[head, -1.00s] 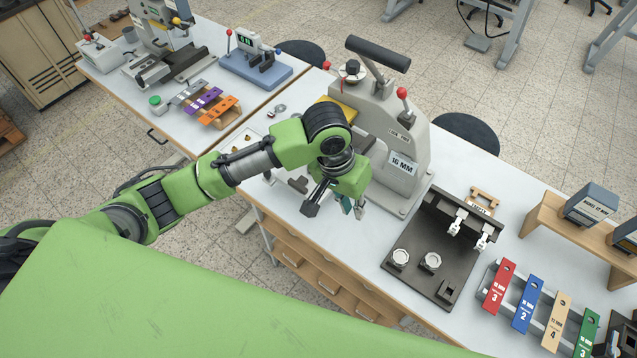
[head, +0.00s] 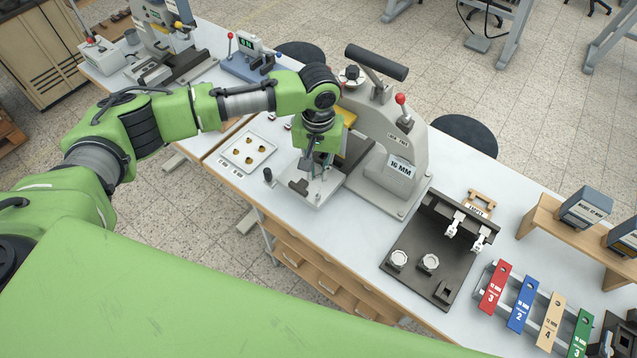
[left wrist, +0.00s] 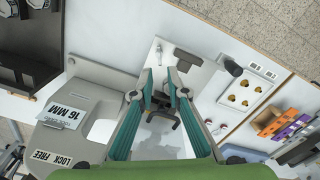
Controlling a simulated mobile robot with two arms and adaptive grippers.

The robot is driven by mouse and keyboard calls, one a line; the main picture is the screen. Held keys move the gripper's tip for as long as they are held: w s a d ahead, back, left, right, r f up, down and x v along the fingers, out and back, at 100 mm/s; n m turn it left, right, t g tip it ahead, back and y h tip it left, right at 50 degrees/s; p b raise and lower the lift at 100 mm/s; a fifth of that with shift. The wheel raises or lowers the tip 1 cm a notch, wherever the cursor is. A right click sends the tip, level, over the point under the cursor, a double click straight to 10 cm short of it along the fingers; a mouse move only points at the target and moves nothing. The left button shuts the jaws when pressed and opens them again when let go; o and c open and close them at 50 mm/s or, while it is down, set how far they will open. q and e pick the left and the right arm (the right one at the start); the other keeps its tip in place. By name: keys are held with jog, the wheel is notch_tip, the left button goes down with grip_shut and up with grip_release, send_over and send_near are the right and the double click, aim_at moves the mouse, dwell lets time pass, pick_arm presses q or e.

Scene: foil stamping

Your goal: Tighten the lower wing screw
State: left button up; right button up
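The grey press (head: 405,140) with a "16 MM" label stands on the white bench, and part of it shows in the left wrist view (left wrist: 92,98). My left gripper (head: 318,172) points down over the light base plate (head: 322,190) in front of the press. In the left wrist view its teal-padded fingers (left wrist: 160,76) are apart, with nothing visibly gripped. A dark forked piece (left wrist: 162,113) shows between and beyond them. A black knob (head: 268,174) stands at the plate's left edge, also in the left wrist view (left wrist: 232,67). I cannot make out the lower wing screw for certain. My right gripper is out of view.
A white tray (head: 232,158) with several brass parts lies left of the plate. A dark fixture (head: 408,268) with round pieces is at the right, beside a rack of coloured tags (head: 521,303). The press body stands close to my left gripper's right.

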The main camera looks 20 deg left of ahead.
aim_at(318, 195)
pick_arm(q)
notch_tip(318, 195, down, 8)
jog(key=shift+r+p, duration=0.25)
jog(key=shift+p, duration=0.5)
grip_shut()
